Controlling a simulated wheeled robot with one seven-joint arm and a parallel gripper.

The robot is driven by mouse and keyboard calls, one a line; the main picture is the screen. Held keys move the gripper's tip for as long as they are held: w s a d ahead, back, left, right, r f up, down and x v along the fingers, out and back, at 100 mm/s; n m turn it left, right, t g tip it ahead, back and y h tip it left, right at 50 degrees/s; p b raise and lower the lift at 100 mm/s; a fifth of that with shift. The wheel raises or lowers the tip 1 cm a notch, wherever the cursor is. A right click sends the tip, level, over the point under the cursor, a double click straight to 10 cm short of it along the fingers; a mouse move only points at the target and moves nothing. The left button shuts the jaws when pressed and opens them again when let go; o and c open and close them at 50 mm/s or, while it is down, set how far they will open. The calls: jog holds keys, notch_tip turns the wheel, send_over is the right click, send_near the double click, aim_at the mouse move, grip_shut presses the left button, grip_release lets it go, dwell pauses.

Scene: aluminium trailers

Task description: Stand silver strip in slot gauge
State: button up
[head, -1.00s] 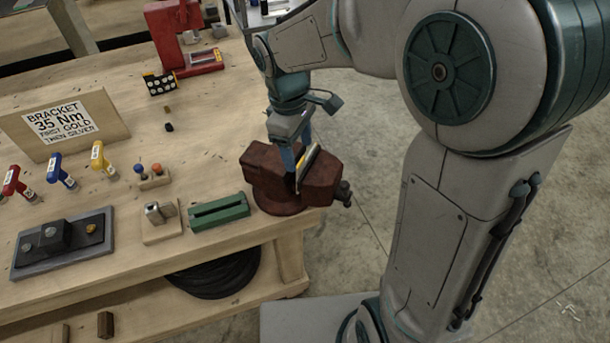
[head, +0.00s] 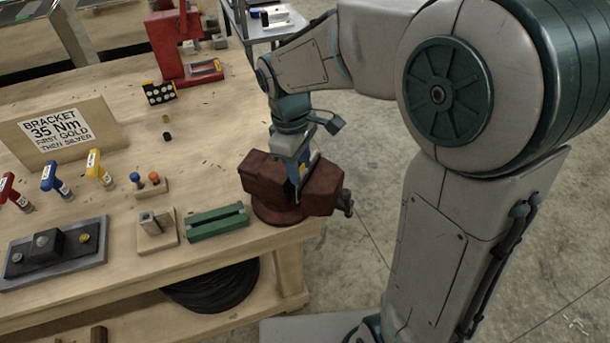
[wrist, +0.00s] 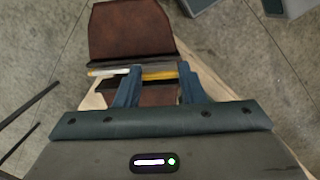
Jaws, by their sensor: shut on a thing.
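A thin silver strip (head: 315,159) with yellow beside it stands at the jaws of the dark red vise (head: 325,187) on the bench corner. My gripper (head: 298,181) points down at the vise jaws, shut on the strip. In the wrist view, my fingers (wrist: 159,88) stand either side of a yellow stretch (wrist: 160,75); a pale end reaches past the left finger. The exact contact is partly hidden. The green slot gauge (head: 218,221), a block with a long slot on top, sits left of the vise, its slot empty.
A wooden block with a metal piece (head: 157,229) stands left of the gauge. Screwdriver-like coloured tools (head: 52,178), a bracket fixture (head: 55,250) and a sign (head: 58,133) are further left. A red press (head: 180,45) stands behind. Bare bench lies behind the gauge.

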jog(key=shift+c, duration=0.5)
jog(key=shift+r, duration=0.1)
notch_tip(320, 180, up, 10)
jog(key=p, duration=0.8)
dwell(0.5)
